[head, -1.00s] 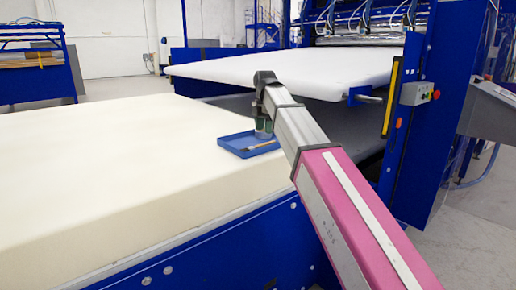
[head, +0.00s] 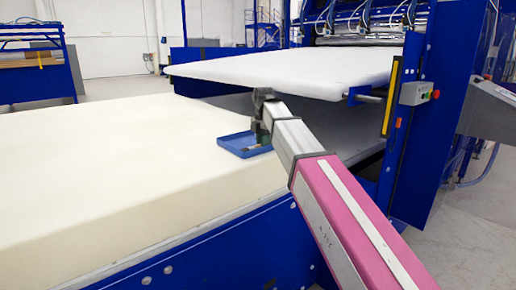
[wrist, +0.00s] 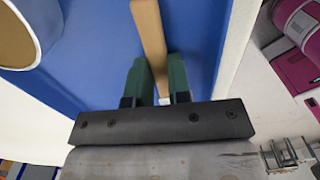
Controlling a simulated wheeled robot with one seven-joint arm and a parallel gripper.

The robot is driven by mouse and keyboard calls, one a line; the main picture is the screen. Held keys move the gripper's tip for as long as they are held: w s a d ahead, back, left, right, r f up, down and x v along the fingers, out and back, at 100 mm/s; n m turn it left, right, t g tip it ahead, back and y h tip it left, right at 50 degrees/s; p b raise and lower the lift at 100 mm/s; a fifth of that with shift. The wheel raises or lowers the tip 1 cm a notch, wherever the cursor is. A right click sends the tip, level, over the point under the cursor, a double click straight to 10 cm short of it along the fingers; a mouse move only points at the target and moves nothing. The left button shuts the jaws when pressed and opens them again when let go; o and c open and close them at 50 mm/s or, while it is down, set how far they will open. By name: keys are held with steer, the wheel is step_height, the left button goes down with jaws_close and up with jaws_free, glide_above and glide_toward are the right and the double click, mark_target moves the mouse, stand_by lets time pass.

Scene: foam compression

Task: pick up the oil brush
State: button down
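The oil brush (wrist: 150,40) has a flat wooden handle and shows in the wrist view, running from the top edge down between my fingers; its far end is out of that view. My gripper (wrist: 161,75) has two green fingers close against either side of the handle, with a pale tip of it showing between them. The gripper is low over the blue tray (head: 232,146), which lies on the cream foam block. In the head view my arm and fingers hide most of the brush.
A round white-rimmed container (wrist: 18,35) with a tan inside stands left of the brush in the wrist view. The large foam block (head: 110,160) fills the left. A white sheet (head: 300,68) overhangs just behind my gripper, and a blue machine frame (head: 412,130) stands to the right.

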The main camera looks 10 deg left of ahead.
stand_by(0.3)
steer(key=shift+r, duration=0.45)
steer(key=r, duration=0.3)
steer(key=shift+s+a+r, duration=0.15)
steer(key=shift+s+r, duration=0.1)
steer(key=shift+r, duration=0.1)
steer(key=s+a+r, duration=0.5)
steer(key=s+r, duration=0.1)
steer(key=s, duration=0.4)
steer(key=shift+r, duration=0.2)
steer(key=shift+w, duration=0.1)
